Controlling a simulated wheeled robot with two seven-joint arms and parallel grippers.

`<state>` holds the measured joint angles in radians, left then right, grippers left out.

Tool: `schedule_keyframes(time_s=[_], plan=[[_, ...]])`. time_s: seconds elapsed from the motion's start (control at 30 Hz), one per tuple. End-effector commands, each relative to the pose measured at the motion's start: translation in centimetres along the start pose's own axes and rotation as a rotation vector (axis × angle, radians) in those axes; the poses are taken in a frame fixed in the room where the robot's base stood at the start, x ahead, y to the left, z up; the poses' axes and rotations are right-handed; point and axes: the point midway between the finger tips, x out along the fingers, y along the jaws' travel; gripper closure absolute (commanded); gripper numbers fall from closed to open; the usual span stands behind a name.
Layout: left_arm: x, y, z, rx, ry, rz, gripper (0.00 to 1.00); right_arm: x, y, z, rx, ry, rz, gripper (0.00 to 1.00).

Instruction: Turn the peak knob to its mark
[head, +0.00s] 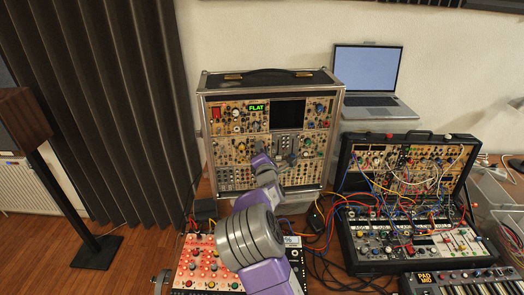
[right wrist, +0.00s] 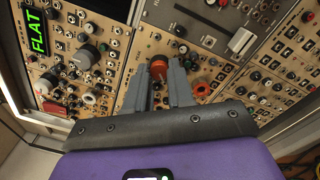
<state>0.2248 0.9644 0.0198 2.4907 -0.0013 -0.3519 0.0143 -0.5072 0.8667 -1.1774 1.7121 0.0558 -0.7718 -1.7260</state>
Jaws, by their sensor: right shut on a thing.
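The tall synth case (head: 203,135) stands at the back centre, its front panel full of knobs and jacks. My right gripper (head: 277,160) reaches up to the panel's middle, and the arm covers part of the lower panel. A green display reading FLAT (head: 257,108) sits at the upper left of the panel. My left gripper is not in view.
An open laptop (head: 367,70) stands behind on the right. A second open case (head: 350,165) with many patch cables is at the right. A red-lit panel (head: 205,262) lies front left, and a keyboard (head: 462,284) front right. Other knobs (right wrist: 85,57) sit near the fingers.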

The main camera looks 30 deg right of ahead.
Motion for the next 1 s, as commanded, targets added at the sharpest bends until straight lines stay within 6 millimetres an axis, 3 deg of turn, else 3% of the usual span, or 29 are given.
schedule_keyframes(time_s=[0.07, 0.1, 0.23, 0.63, 1.0], plan=[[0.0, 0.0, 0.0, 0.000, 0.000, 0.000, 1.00, 0.0, 0.0, 0.0, -0.001, 0.000, 0.001, 1.00], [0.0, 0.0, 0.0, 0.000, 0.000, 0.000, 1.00, 0.0, 0.0, 0.0, -0.001, 0.000, 0.001, 0.73], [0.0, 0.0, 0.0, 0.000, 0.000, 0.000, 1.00, 0.0, 0.0, 0.0, 0.000, 0.000, 0.001, 0.53], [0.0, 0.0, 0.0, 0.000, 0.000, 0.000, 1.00, -0.6, 0.1, 0.0, 0.001, 0.000, 0.001, 0.52], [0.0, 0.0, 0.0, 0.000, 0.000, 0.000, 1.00, -5.5, 0.1, 0.0, 0.002, 0.001, 0.000, 0.52]])
